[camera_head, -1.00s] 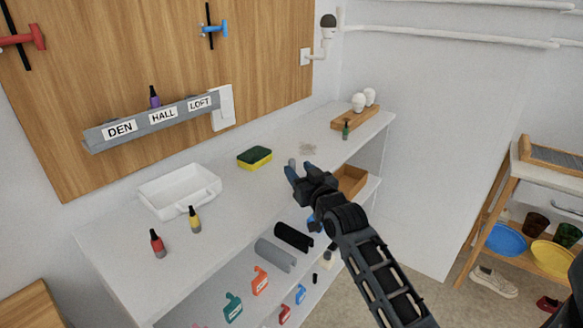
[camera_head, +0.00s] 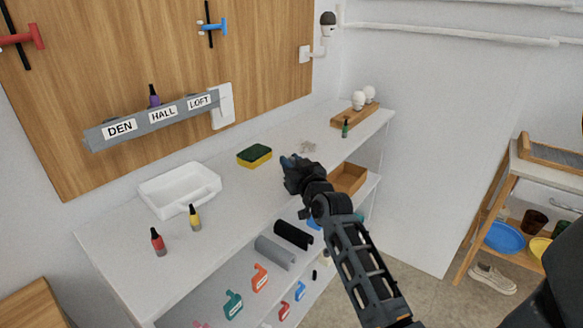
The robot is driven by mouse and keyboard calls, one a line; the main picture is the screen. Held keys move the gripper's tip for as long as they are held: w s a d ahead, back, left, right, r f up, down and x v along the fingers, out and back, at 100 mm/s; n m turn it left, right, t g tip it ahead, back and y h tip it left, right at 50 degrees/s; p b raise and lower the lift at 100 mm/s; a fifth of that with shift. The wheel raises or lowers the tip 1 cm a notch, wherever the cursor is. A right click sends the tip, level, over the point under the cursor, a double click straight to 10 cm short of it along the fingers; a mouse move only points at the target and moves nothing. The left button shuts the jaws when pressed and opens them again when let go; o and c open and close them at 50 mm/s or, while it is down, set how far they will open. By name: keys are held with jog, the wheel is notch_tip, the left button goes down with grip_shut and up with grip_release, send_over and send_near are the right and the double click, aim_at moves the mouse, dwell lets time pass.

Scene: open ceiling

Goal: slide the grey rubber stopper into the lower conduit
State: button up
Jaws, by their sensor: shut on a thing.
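My gripper (camera_head: 289,161) is over the white shelf top, right of the sponge. It is shut on the grey rubber stopper, which showed as a small grey piece at its fingertips earlier. Now the gripper hides it. The lower conduit (camera_head: 450,37) is a white pipe running along the white wall at the upper right, well away from my gripper. Another white pipe (camera_head: 500,4) runs above it at the picture's top edge.
On the shelf top (camera_head: 240,205) stand a white tray (camera_head: 181,203), yellow (camera_head: 195,218) and red (camera_head: 158,243) bottles, a green-yellow sponge (camera_head: 254,156) and a wooden block (camera_head: 355,114) with white bulbs. A wooden rack (camera_head: 492,205) stands right. Floor between is clear.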

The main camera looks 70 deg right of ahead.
grip_shut()
